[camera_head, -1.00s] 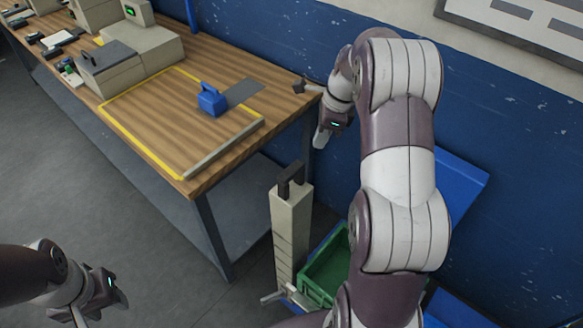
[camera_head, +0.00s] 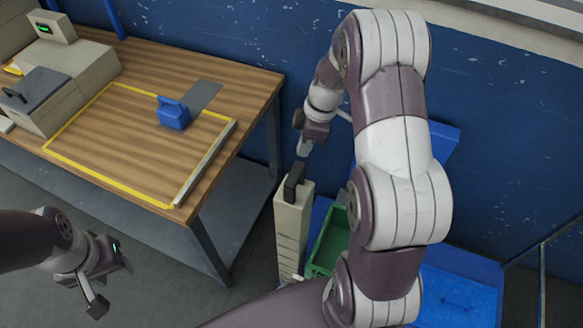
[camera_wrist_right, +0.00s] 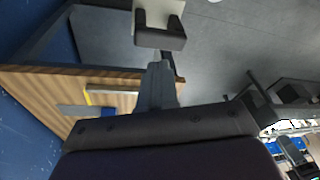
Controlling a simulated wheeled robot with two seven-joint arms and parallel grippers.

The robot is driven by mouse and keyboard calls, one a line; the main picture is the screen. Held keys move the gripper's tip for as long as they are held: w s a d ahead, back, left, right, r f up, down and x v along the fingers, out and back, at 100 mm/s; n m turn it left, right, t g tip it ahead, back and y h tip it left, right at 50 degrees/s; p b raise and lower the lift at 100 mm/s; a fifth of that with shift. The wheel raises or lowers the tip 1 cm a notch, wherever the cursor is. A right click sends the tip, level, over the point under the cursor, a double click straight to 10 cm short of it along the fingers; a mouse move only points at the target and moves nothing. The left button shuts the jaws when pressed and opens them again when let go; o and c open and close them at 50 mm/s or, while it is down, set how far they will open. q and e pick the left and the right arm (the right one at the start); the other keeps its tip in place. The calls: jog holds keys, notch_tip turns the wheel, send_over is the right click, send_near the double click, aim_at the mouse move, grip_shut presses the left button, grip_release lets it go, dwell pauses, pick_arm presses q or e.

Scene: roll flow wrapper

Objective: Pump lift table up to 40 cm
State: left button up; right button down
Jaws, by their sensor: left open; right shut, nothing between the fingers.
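A beige column (camera_head: 291,232) with a black handle (camera_head: 294,180) on top stands right of the workbench. Blue surfaces (camera_head: 460,300), apparently of the lift table, show beside and behind it, partly hidden by my right arm. My right gripper (camera_head: 304,147) is shut and empty, pointing down just above the handle. In the right wrist view, the shut fingers (camera_wrist_right: 158,82) point at the black handle (camera_wrist_right: 160,40), with a small gap apparent between them. My left gripper (camera_head: 112,286) is open and empty at the lower left, over the floor.
A green crate (camera_head: 329,242) sits beside the column, partly behind my right arm. The wooden workbench (camera_head: 130,145) carries a blue object (camera_head: 173,113), a grey sheet (camera_head: 203,95) and beige machinery (camera_head: 70,62). A blue wall (camera_head: 230,35) closes off the back.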

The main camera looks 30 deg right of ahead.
aim_at(297, 173)
jog(key=f+n+b, duration=0.1)
jog(key=f, duration=0.1)
jog(key=f+b, duration=0.1)
jog(key=f, duration=0.1)
jog(key=a+f+n+b, duration=0.1)
jog(key=f, duration=0.1)
jog(key=shift+f+n+b, duration=0.15)
jog(key=shift+n+b, duration=0.15)
jog(key=shift+b, duration=0.05)
pick_arm(q)
jog(key=f, duration=0.3)
jog(key=shift+s+d+f, duration=0.2)
jog(key=shift+s+d, duration=0.1)
jog(key=shift+s, duration=0.1)
pick_arm(e)
jog(key=shift+s+f, duration=0.1)
jog(key=shift+f, duration=0.05)
